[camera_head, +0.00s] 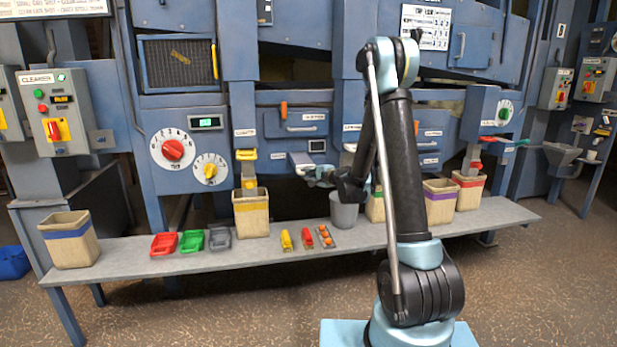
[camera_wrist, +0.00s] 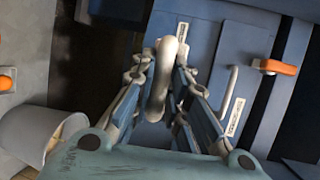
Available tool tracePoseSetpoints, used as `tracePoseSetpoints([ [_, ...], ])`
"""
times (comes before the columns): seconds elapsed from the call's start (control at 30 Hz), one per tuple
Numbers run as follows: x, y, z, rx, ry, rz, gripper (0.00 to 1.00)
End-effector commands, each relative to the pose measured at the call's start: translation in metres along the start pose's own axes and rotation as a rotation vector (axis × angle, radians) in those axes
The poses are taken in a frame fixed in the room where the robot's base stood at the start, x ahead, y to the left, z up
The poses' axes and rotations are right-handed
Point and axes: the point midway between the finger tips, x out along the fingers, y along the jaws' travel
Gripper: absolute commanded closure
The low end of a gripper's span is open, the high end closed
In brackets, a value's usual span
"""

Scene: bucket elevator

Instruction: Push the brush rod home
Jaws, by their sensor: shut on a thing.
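In the wrist view, a pale, rounded, elongated handle (camera_wrist: 160,82), which looks like the grip of the brush rod, lies between the two fingers of my gripper (camera_wrist: 163,88). The fingers are shut on it. The handle is in front of a blue machine panel (camera_wrist: 207,60). The rod's shaft behind the handle is hidden, so I cannot tell how far it stands out. In the head view, my gripper (camera_head: 303,168) is at the machine front, above the bench, reaching left from my arm. The handle is too small to make out clearly there.
An orange lever (camera_wrist: 275,67) and a pale bar handle (camera_wrist: 229,93) sit right of my gripper in the wrist view. A grey bucket (camera_head: 344,212) stands on the bench (camera_head: 270,250) below. Several tan bins, including a yellow-banded one (camera_head: 251,222), and small trays stand along it.

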Motion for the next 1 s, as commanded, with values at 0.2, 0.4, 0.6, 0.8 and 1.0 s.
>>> tracePoseSetpoints([
  [0.2, 0.025, -0.004, -0.006, -0.005, -0.011, 0.005, 1.0],
  [0.4, 0.073, -0.015, -0.025, -0.006, -0.012, 0.005, 1.0],
  [0.6, 0.127, -0.027, -0.046, -0.006, -0.012, 0.005, 1.0],
  [0.8, 0.17, -0.037, -0.063, -0.007, -0.012, 0.005, 1.0],
  [1.0, 0.195, -0.043, -0.073, -0.007, -0.013, 0.005, 1.0],
])
